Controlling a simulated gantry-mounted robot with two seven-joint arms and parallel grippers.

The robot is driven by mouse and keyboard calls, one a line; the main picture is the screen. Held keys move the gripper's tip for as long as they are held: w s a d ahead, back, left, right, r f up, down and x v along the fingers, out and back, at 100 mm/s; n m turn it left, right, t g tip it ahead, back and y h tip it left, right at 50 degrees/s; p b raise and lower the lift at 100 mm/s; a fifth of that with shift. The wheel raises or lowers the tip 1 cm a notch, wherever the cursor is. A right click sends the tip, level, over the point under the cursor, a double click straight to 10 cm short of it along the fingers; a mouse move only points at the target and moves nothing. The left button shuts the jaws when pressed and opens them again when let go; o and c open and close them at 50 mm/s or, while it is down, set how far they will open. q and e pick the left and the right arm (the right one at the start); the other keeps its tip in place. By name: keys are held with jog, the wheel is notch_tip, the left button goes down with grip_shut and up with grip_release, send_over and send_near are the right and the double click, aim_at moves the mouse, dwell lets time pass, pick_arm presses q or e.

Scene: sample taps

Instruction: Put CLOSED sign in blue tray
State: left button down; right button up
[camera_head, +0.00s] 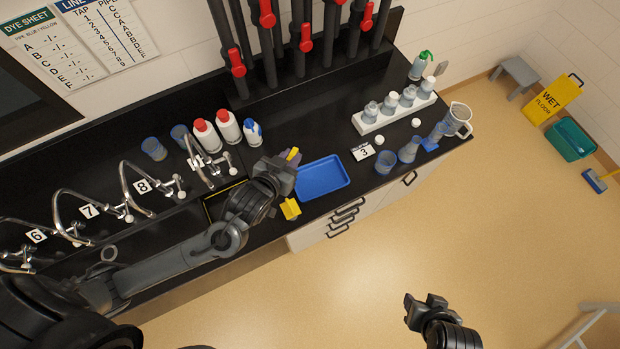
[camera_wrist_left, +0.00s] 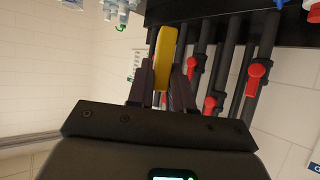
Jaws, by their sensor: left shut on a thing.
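My left gripper (camera_head: 290,157) is shut on a yellow piece (camera_head: 293,154) over the black counter, just left of the blue tray. In the left wrist view the yellow piece (camera_wrist_left: 165,50) stands between the two fingers, narrow and nearly edge-on. No lettering shows on it, so I cannot confirm that it is the CLOSED sign. The blue tray (camera_head: 322,176) is empty and lies flat on the counter. A second yellow object (camera_head: 290,208) sits by the counter's front edge, partly behind my arm. My right gripper (camera_head: 425,303) hangs over the open floor, empty, its fingers apart.
Curved taps with number cards stand along the sink at left. White bottles with red caps (camera_head: 217,130) stand behind my left gripper. Right of the tray are a card marked 3 (camera_head: 362,152), blue glassware, a white bottle rack (camera_head: 395,113) and a jug (camera_head: 457,120).

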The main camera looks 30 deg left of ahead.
pick_arm(q)
jog(key=shift+s+a, duration=0.1)
jog(key=shift+a, duration=0.2)
jog(key=d, duration=0.3)
jog(key=m+g+h+b, duration=0.3)
jog(key=m+h+b, duration=0.5)
jog(key=b, duration=1.5)
send_over(316, 181)
notch_tip(316, 181, down, 21)
jog(key=shift+f+b, duration=0.35)
jog(key=shift+f, duration=4.35)
jog(key=shift+f, duration=0.15)
